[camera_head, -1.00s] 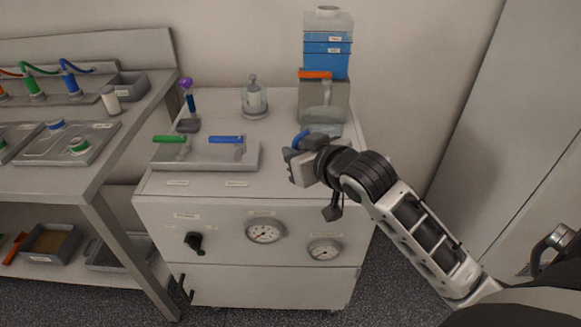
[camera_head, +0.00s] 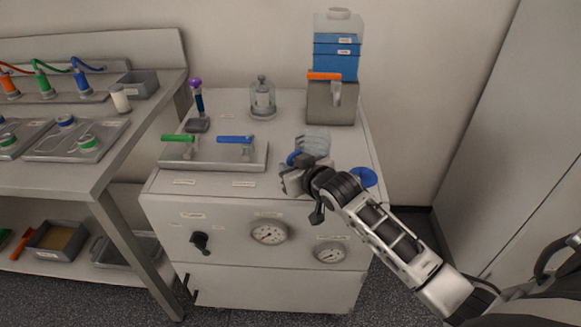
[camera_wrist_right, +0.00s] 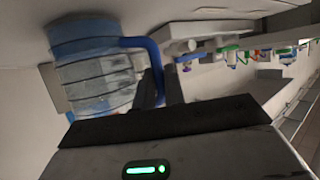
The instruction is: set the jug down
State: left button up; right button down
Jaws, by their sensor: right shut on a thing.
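My right gripper (camera_wrist_right: 160,90) is shut on that handle. I cannot tell whether the jug touches the cabinet top. My left gripper is not in view.
A tank of blue liquid (camera_head: 335,50) with an orange-handled tap (camera_head: 324,76) stands behind the jug. A tray (camera_head: 212,165) with green and blue levers is left. A blue round thing (camera_head: 363,177) shows behind my arm. A glass jar (camera_head: 262,98) stands at the back.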

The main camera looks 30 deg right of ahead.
jog(key=shift+r, duration=0.1)
jog(key=c, duration=1.5)
grip_release()
jog(key=shift+f, duration=0.25)
jog(key=shift+r, duration=0.1)
jog(key=shift+s+r, duration=0.1)
jog(key=shift+r, duration=0.1)
jog(key=v, duration=1.1)
jog(key=s+a+f+g, duration=0.1)
jog(key=s+a+f, duration=0.3)
jog(key=s+f, duration=0.1)
jog(key=s+a+f+n+g+y, duration=0.1)
jog(key=s+a+f, duration=0.4)
jog(key=f, duration=0.1)
jog(key=s+a+f+n+g+y, duration=0.1)
jog(key=s+a+f, duration=0.3)
jog(key=s+f, duration=0.1)
jog(key=shift+s+a+f, duration=0.25)
jog(key=shift+a+f, duration=0.05)
jog(key=shift+f, duration=0.25)
